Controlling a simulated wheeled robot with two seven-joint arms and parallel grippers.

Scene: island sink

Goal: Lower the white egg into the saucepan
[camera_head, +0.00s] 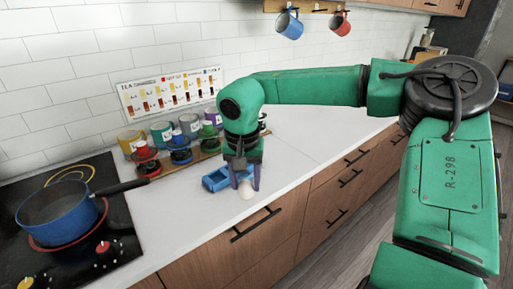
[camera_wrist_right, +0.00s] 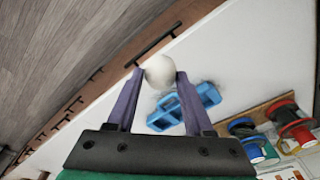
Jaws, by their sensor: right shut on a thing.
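The white egg (camera_head: 246,190) is between the fingertips of my right gripper (camera_head: 243,182), above the white counter near its front edge. In the right wrist view the egg (camera_wrist_right: 160,70) sits between the two purple fingers of the right gripper (camera_wrist_right: 159,76), which are shut on it. The blue saucepan (camera_head: 58,212) stands on the stove at the far left of the head view, its dark handle pointing right toward the counter. No contents are clearly visible in it. My left gripper is not in view.
A blue holder (camera_head: 214,180) lies on the counter beside the egg; it also shows in the wrist view (camera_wrist_right: 166,117). Several jars and cups on a wooden board (camera_head: 196,160) stand along the wall. Two mugs hang above.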

